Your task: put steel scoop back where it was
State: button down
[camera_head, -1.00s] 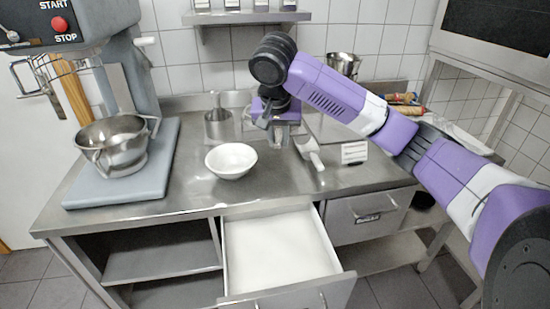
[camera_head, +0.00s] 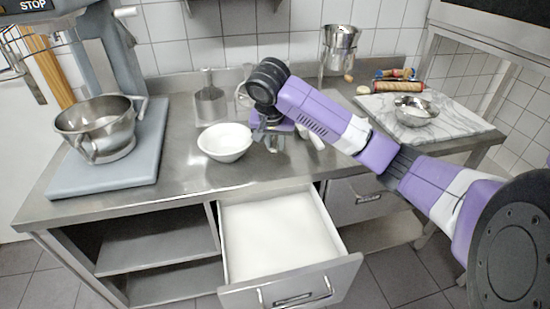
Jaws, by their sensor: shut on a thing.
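My gripper (camera_head: 272,140) is over the steel worktop, just right of the white bowl. It is shut on a small grey metal thing, seemingly the steel scoop (camera_head: 274,145). Most of that thing is hidden by the fingers, and I cannot tell whether it touches the worktop. A second, pale scoop-like thing (camera_head: 314,138) lies to the right, partly hidden behind my arm. An open drawer (camera_head: 345,268) with a white inside is below, in front of the gripper.
The white bowl (camera_head: 225,143) stands close to the left of my gripper. A mixer with a steel bowl (camera_head: 100,128) is at left. A marble board (camera_head: 440,133) with a small metal bowl (camera_head: 415,110) is at right.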

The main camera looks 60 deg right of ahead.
jog(key=shift+f, duration=2.45)
jog(key=shift+f, duration=0.15)
jog(key=c, duration=1.3)
grip_release()
jog(key=shift+o, duration=0.2)
